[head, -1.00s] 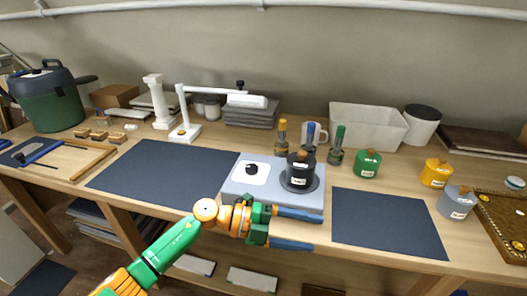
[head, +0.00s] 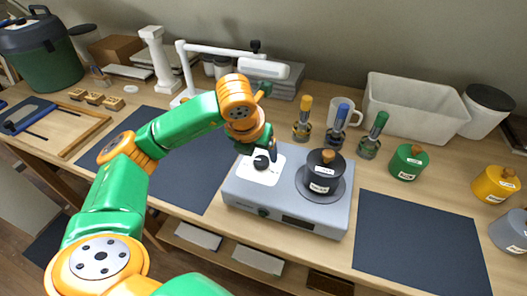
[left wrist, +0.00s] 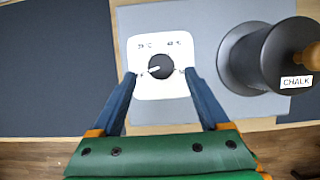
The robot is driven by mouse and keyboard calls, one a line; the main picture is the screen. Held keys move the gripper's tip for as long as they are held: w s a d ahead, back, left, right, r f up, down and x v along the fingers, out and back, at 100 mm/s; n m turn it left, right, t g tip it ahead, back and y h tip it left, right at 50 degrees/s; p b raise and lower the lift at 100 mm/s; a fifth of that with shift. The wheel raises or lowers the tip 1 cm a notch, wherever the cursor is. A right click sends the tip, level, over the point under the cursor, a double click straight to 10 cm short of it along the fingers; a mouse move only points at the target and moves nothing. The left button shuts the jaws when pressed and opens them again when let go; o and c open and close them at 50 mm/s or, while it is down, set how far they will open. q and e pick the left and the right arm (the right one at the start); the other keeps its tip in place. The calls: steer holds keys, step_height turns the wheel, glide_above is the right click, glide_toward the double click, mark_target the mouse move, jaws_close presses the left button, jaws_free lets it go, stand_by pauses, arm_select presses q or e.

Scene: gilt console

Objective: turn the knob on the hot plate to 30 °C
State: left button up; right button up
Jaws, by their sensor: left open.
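The grey hot plate (head: 238,189) stands on the wooden table. Its black knob (head: 262,163) sits on a white dial panel (head: 258,176) at the plate's left; the knob (left wrist: 160,67) also shows in the left wrist view, with a white pointer mark towards the lower left. The dial's labels are too small to read surely. A black pot labelled CHALK (head: 322,172) sits on the round heating disc at the right. My left gripper (left wrist: 158,76) is open, its two blue fingers on either side of the knob, no contact visible. My right gripper is not in view.
A white lamp (head: 265,68) stands behind the hot plate. Several coloured-handled tools (head: 303,120) and a green pot (head: 408,162) stand behind and to the right. Dark mats (head: 420,245) lie on both sides of the plate.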

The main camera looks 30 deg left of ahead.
mark_target(261, 161)
arm_select(q)
steer(key=shift+x, duration=1.2)
steer(key=shift+w+f, duration=0.2)
steer(key=shift+f, duration=0.4)
steer(key=shift+s, duration=0.1)
jaws_close()
